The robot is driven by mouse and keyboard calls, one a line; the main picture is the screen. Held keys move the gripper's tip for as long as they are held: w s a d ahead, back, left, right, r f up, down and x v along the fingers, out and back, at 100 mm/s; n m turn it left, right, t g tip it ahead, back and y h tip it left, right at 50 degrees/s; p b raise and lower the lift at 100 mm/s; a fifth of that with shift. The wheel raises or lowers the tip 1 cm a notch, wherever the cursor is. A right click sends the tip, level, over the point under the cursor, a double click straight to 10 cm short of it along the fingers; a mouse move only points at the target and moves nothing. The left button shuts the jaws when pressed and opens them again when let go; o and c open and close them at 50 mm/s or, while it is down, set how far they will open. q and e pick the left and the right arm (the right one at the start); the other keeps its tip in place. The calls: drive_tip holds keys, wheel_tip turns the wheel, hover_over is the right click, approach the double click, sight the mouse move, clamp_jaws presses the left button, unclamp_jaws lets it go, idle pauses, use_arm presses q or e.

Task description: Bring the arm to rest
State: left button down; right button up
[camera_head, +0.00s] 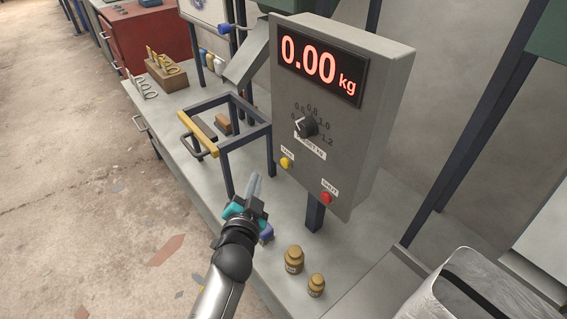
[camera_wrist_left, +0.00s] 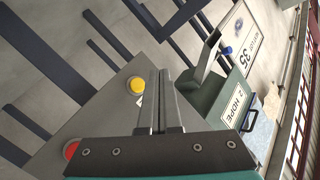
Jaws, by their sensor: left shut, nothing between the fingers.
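My left gripper (camera_head: 256,189) is in the lower middle of the head view. Its fingers are together with nothing between them, and they point up toward the grey control box (camera_head: 341,112). In the left wrist view the shut fingers (camera_wrist_left: 161,100) point past the box, beside its yellow button (camera_wrist_left: 136,84). The gripper appears apart from the box, in front of the blue-black frame (camera_head: 228,118) on the bench. My right gripper is not in view.
The box display (camera_head: 319,65) reads 0.00 kg. A red button (camera_head: 326,197) is low on the box. Open floor (camera_head: 70,190) lies to the left.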

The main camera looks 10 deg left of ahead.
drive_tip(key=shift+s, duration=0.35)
use_arm(q)
drive_tip(key=s+a+f+n+g+y, duration=0.1)
drive_tip(key=s+a+f+n+g, duration=0.15)
drive_tip(key=s, duration=0.25)
drive_tip(key=s+a+f+n+g, duration=0.2)
drive_tip(key=s+g, duration=0.2)
drive_tip(key=s, duration=0.1)
drive_tip(key=s+d+g+h, duration=0.2)
drive_tip(key=s+d+g, duration=0.1)
drive_tip(key=s, duration=0.5)
drive_tip(key=s+d+g+h, duration=0.1)
drive_tip(key=s+d+g, duration=0.2)
drive_tip(key=s, duration=0.5)
wheel_tip(320, 180, down, 23)
drive_tip(key=s+g, duration=0.1)
drive_tip(key=s, duration=0.1)
drive_tip(key=s+a+f+g, duration=0.1)
drive_tip(key=s+a+f, duration=0.2)
drive_tip(key=s+f, duration=1.1)
drive_tip(key=shift+s+m+g, duration=0.35)
drive_tip(key=shift+s+m, duration=0.1)
drive_tip(key=shift+s, duration=0.15)
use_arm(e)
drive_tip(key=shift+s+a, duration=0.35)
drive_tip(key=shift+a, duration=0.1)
